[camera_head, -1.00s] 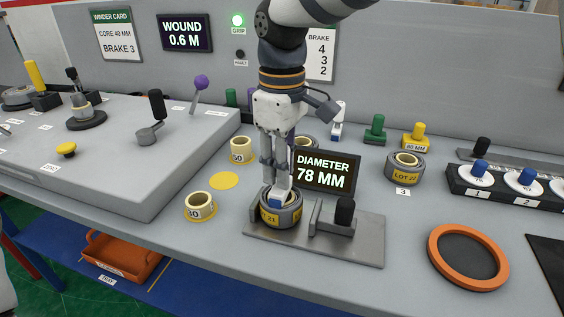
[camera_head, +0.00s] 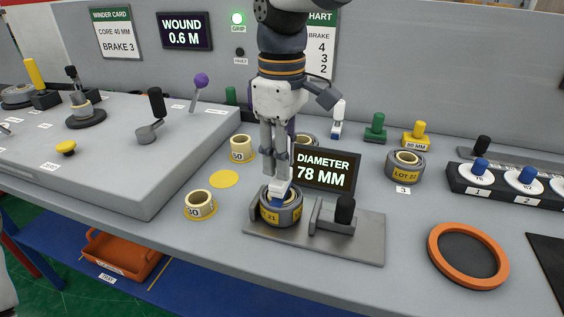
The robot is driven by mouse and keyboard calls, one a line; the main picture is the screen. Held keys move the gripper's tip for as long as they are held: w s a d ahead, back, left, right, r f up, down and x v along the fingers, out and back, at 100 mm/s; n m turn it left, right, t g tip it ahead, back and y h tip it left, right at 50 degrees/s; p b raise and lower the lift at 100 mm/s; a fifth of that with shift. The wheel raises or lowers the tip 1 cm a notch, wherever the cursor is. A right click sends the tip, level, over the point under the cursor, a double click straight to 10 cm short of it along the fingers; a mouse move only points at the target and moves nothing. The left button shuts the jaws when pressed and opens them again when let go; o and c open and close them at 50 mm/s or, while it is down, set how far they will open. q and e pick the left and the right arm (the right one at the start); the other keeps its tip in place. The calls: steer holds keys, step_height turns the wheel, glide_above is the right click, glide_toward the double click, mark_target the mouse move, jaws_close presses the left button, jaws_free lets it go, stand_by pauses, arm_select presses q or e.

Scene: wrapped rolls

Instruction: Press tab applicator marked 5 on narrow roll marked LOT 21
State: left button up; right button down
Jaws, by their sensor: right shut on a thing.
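The narrow roll marked LOT 21 (camera_head: 284,217) is a grey roll with a yellow label, of which "21" shows. It sits in the grey metal gauge fixture (camera_head: 367,244) at the table's front middle. My right gripper (camera_head: 279,182) points down over this roll and is shut on a white tab applicator (camera_head: 279,188) with a blue lower end. The blue end is at the roll's top opening; I cannot tell whether it touches the roll. No number on the applicator is readable. My left gripper is not in view.
A display reading DIAMETER 78 MM (camera_head: 323,170) stands just behind the fixture. A roll marked LOT 22 (camera_head: 405,168), a similar white and blue applicator (camera_head: 338,120) and an orange ring (camera_head: 437,266) are to the right. Yellow cores (camera_head: 199,205) lie left.

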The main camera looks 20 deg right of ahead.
steer(key=shift+r, duration=3.2)
